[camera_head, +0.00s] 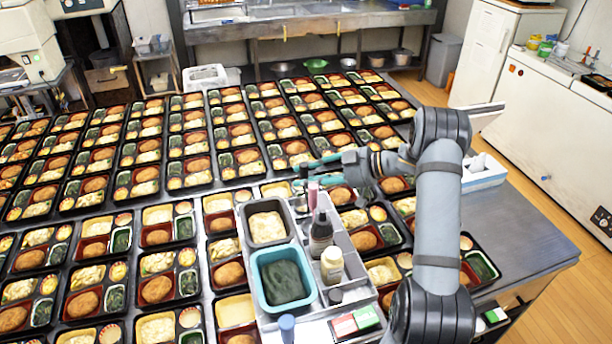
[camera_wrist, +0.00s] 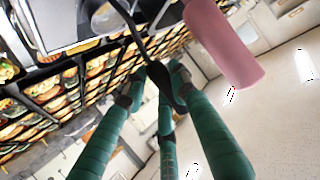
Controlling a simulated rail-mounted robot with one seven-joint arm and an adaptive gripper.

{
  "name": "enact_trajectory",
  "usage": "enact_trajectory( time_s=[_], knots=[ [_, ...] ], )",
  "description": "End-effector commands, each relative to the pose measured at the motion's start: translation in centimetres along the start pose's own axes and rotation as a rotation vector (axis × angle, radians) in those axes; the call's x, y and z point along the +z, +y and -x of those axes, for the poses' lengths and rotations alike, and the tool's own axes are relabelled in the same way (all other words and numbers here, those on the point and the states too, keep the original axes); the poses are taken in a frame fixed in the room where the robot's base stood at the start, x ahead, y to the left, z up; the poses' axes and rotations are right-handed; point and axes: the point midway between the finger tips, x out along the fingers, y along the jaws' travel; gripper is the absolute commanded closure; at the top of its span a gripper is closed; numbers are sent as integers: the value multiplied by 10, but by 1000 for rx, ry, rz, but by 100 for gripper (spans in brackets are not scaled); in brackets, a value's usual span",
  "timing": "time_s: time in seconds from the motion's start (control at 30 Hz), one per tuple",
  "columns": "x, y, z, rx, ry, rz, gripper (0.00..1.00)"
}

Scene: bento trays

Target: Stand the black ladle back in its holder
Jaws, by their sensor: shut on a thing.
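My gripper (camera_head: 314,172) has green-wrapped fingers and is above the back of the grey caddy. In the wrist view my gripper (camera_wrist: 157,78) is closed around the black ladle (camera_wrist: 134,28), whose thin dark shaft runs from the top edge down between the fingertips. In the head view the ladle is mostly hidden, with only a small dark piece by the fingertips. The grey caddy (camera_head: 368,283) has compartments with bottles and containers. I cannot tell which part of it is the ladle's holder.
A pink bottle (camera_wrist: 225,45) stands close beside the fingers. A dark bottle (camera_head: 321,232) and a cream jar (camera_head: 332,266) stand in the caddy. A teal-rimmed tub (camera_head: 259,293) holds dark greens.

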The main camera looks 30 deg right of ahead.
Motion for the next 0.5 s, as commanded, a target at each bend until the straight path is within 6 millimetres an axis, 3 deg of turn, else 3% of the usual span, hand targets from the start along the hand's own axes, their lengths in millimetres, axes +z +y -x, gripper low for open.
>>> enact_trajectory(
  time_s=[0.47,0.5],
  knots=[
    [0,0,2,0,1,0,100],
    [0,0,2,0,1,0,72]
  ],
)
